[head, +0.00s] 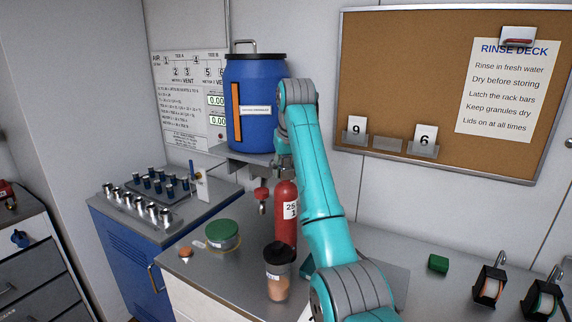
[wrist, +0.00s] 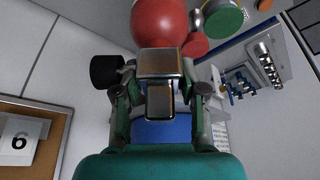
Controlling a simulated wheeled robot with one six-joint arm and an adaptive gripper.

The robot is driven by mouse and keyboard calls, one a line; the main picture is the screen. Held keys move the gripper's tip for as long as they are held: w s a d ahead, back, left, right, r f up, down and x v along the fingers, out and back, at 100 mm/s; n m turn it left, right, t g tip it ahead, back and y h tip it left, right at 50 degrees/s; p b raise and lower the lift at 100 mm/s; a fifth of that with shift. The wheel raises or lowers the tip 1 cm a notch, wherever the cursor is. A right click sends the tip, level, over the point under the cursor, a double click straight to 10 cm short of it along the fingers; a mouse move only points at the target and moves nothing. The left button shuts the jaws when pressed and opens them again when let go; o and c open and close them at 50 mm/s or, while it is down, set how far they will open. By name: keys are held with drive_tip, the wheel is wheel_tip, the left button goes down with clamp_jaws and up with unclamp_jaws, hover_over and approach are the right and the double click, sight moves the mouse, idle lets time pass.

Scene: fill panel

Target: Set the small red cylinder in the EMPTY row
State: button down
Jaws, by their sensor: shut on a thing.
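A red cylinder (head: 286,205) with a white label stands upright below my gripper, left of my teal arm. In the wrist view the red cylinder (wrist: 160,22) is at the top, with a metal valve block (wrist: 160,62) and a black knob (wrist: 106,70) on it. My gripper (wrist: 160,92) is shut on the valve block, one finger on each side. In the head view my arm and wrist partly hide the grip. The cylinder's base is partly behind a black-lidded jar (head: 279,270); I cannot tell whether it touches the counter. No row marked EMPTY is readable.
A blue drum (head: 252,95) stands on a shelf behind, with a red fitting (head: 262,196) below. A green-lidded tub (head: 222,235) is left on the counter. A green block (head: 438,263) and two spool holders (head: 489,288) are right. Silver-capped fittings (head: 140,204) stand on the blue cabinet.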

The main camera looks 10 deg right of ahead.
sight(286, 180)
drive_tip(key=shift+f, duration=1.5)
drive_tip(key=c, duration=1.1)
unclamp_jaws()
drive_tip(key=shift+f, duration=0.35)
drive_tip(key=o, duration=0.4)
drive_tip(key=shift+o, duration=0.2)
drive_tip(key=shift+r, duration=0.1)
